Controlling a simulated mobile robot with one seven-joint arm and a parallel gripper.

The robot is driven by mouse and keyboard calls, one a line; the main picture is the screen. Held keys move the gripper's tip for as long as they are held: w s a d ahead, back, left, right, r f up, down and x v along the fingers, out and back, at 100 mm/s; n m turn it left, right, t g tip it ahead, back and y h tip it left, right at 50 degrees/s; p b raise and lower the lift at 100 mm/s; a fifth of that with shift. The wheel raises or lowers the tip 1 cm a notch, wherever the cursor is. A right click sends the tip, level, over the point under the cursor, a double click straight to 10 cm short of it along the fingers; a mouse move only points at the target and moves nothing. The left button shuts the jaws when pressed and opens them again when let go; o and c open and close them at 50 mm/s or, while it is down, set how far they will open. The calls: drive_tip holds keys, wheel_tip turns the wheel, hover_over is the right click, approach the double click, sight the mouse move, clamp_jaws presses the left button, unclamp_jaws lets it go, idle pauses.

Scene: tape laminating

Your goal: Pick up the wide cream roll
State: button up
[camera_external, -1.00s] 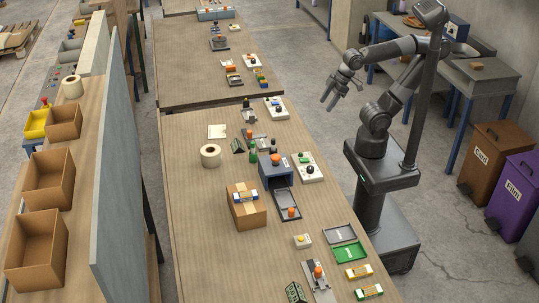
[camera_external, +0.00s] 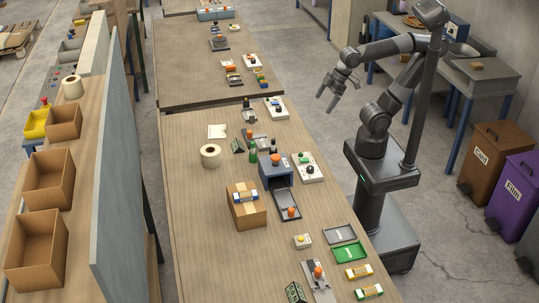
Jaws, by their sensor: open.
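A wide cream roll (camera_external: 210,155) lies flat on the wooden table, left of the table's middle, with its dark centre hole facing up. A second cream roll (camera_external: 73,87) sits on the shelf at the far left, behind the grey partition. My gripper (camera_external: 328,103) is open and empty. It hangs in the air off the table's right edge, pointing down and to the left, well apart from the roll on the table. Nothing covers either roll.
The table left of and in front of the roll is clear. A grey partition (camera_external: 120,170) rises farther left.

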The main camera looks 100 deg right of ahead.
drive_tip(key=w+r+n+g, duration=0.1)
drive_tip(key=w+r, duration=0.4)
drive_tip(key=w, duration=0.7)
drive_tip(key=n+g, duration=0.4)
drive_tip(key=n, duration=0.1)
hover_over(211, 149)
wheel_tip(211, 149, down, 18)
drive_tip(key=shift+s+d+f, duration=0.1)
drive_tip(key=shift+f, duration=0.35)
wheel_tip(211, 149, down, 5)
drive_tip(key=shift+f, duration=0.2)
drive_tip(key=shift+w+a+f, duration=0.15)
drive_tip(key=shift+a+f, duration=0.05)
drive_tip(key=shift+f, duration=1.15)
drive_tip(key=shift+w+a+f, duration=0.1)
drive_tip(key=shift+a+f, duration=0.05)
drive_tip(key=shift+f, duration=1.15)
drive_tip(key=shift+c, duration=0.3)
